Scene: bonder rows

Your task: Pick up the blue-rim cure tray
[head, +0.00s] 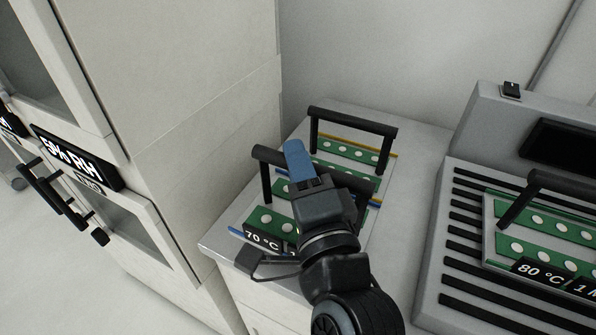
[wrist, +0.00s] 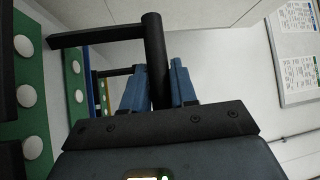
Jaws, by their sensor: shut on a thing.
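The blue-rim cure tray (head: 235,232) lies on the grey bench top, with a blue edge strip, green boards with white dots and a black "70 °C" label. Its black handle (head: 265,170) stands up over it. My gripper (head: 298,160) has blue fingers and is over the tray. In the wrist view the fingers (wrist: 160,88) are shut on the black handle bar (wrist: 155,60), one on each side of it. My arm hides part of the tray. I cannot tell whether the tray is clear of the bench.
Just behind is another tray with an orange-yellow rim (head: 390,154) and a black handle. To the right, a slatted machine (head: 450,215) bears a tray labelled "80 °C" (head: 545,275).

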